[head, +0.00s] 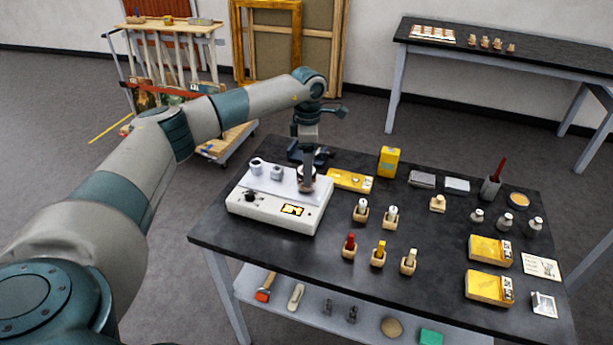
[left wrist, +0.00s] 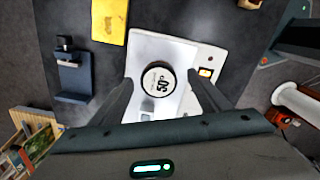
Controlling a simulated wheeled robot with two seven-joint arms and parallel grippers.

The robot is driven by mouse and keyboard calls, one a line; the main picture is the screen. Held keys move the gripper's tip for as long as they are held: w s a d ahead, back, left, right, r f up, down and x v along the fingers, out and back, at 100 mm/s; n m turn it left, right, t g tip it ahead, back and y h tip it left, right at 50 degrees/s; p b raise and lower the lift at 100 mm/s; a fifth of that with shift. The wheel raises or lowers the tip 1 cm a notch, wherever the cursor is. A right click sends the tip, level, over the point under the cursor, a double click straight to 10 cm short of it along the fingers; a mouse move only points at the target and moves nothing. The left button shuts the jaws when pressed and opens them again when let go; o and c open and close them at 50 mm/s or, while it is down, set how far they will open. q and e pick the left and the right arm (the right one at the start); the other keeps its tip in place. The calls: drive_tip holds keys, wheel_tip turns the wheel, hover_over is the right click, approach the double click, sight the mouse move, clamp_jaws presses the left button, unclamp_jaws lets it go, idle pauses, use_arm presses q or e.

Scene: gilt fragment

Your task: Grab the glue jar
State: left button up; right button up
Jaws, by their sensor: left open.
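The glue jar (head: 307,184) appears to be the dark jar on the right part of the white hotplate (head: 262,211), partly hidden by my gripper in the head view. In the left wrist view its round lid (left wrist: 158,79) has a pale label reading about "50°" and a dark rim. My left gripper (head: 307,165) points down over it. In the left wrist view my open fingers (left wrist: 161,77) lie on either side of the jar with gaps showing. Whether the fingertips are level with the jar I cannot tell. My right gripper is not in view.
A white cup (head: 256,166) and a small metallic container (head: 277,172) stand on the hotplate's left part. Several wood-based bottles and brushes stand to the right on the black table (head: 310,248).

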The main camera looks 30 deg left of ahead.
use_arm(q)
drive_tip(key=f, duration=0.1)
drive_tip(key=f+p, duration=0.1)
drive_tip(key=shift+a+f, duration=0.2)
drive_tip(key=shift+f, duration=0.2)
drive_tip(key=shift+f+p, duration=0.3)
drive_tip(key=shift+f, duration=0.15)
drive_tip(key=c, duration=1.4)
drive_tip(key=shift+r, duration=0.15)
